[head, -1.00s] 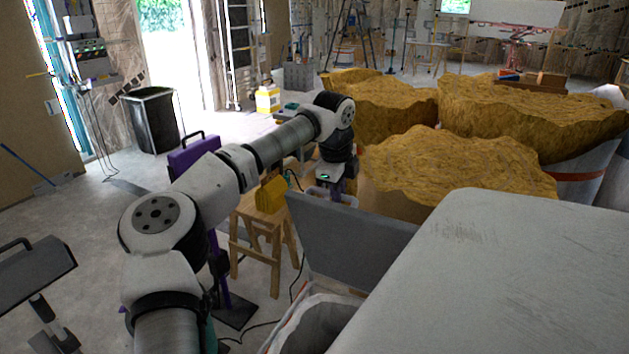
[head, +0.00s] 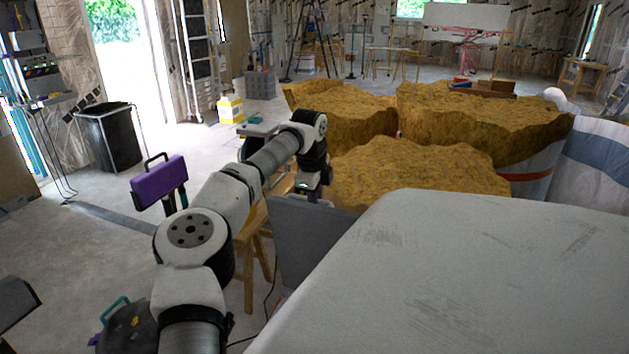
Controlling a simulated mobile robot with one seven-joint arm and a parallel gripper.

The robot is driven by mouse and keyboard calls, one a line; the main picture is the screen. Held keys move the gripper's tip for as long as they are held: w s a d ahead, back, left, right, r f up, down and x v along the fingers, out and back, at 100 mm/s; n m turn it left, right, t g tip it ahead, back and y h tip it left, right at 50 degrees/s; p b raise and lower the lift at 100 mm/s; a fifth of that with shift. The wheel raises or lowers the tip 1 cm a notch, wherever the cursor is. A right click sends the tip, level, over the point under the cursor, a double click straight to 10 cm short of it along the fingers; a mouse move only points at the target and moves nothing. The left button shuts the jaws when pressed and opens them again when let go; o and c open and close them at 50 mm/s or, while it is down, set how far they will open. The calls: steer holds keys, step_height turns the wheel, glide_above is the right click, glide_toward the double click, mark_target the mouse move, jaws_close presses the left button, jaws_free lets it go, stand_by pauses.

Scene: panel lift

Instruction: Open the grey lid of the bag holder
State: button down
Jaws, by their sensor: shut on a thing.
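The grey lid (head: 305,240) of the bag holder is a flat panel that stands raised near the picture's middle. Its lower right part is hidden behind a large pale surface. My gripper (head: 311,193) is at the lid's upper edge, at the end of my arm reaching in from the lower left. It is shut on the lid's edge; its fingertips are small and partly hidden. The bag holder's opening and bag are hidden from view now.
A large pale scuffed surface (head: 470,275) fills the lower right. Big bags of yellow-brown insulation (head: 415,170) stand behind the lid. A wooden trestle (head: 248,262) is left of it. A purple case (head: 160,183) and a black bin (head: 110,138) stand further left, with bare floor between.

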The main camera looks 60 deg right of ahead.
steer(key=shift+s+f, duration=0.1)
steer(key=shift+f, duration=0.4)
steer(key=c, duration=1.7)
jaws_free()
steer(key=o, duration=0.3)
steer(key=shift+d, duration=0.15)
steer(key=b+v, duration=0.2)
steer(key=v, duration=1.2)
